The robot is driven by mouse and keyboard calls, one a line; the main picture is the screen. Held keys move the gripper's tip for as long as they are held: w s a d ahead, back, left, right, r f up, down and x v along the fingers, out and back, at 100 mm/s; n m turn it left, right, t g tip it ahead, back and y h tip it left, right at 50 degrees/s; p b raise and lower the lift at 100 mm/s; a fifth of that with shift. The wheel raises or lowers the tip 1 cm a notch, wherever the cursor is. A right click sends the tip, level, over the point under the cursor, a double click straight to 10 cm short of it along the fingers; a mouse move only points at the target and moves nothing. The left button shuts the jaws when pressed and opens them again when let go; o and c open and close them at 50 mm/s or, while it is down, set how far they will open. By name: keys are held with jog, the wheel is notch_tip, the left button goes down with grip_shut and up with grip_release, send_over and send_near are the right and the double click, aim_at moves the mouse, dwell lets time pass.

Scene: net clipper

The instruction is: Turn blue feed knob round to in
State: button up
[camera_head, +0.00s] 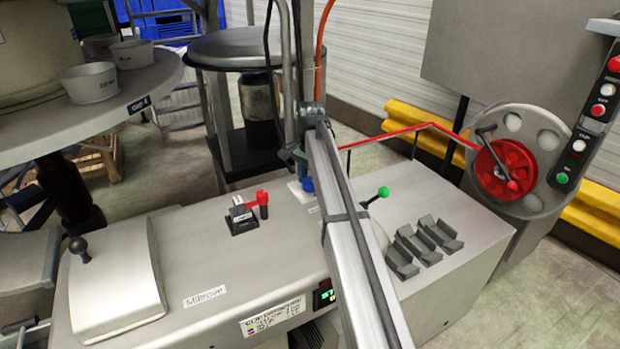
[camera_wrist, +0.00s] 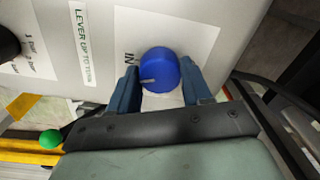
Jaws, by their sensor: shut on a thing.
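The blue feed knob (camera_wrist: 160,70) sits on a white label plate (camera_wrist: 196,42) on the machine top, between my gripper's two blue-grey fingers in the wrist view. My gripper (camera_wrist: 160,88) is shut on the knob, one finger on each side. A pale pointer mark on the knob points left in the wrist view. The word "IN" (camera_wrist: 130,57) is printed on the label just left of the knob. In the head view only a small part of the blue knob (camera_head: 308,185) shows beside my arm, and other label words are hidden.
A red-handled lever (camera_head: 262,203) stands left of the knob and a green-ball lever (camera_head: 383,192) right of it. Several grey angled blocks (camera_head: 420,246) sit further right. A red wheel (camera_head: 505,170) with a red strip stands beyond.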

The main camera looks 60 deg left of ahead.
aim_at(310, 180)
jog(key=shift+m, duration=2.2)
jog(key=o, duration=1.1)
jog(key=shift+c, duration=0.2)
jog(key=shift+r, duration=0.1)
notch_tip(310, 180, up, 14)
jog(key=shift+d+f, duration=0.1)
jog(key=shift+f, duration=0.1)
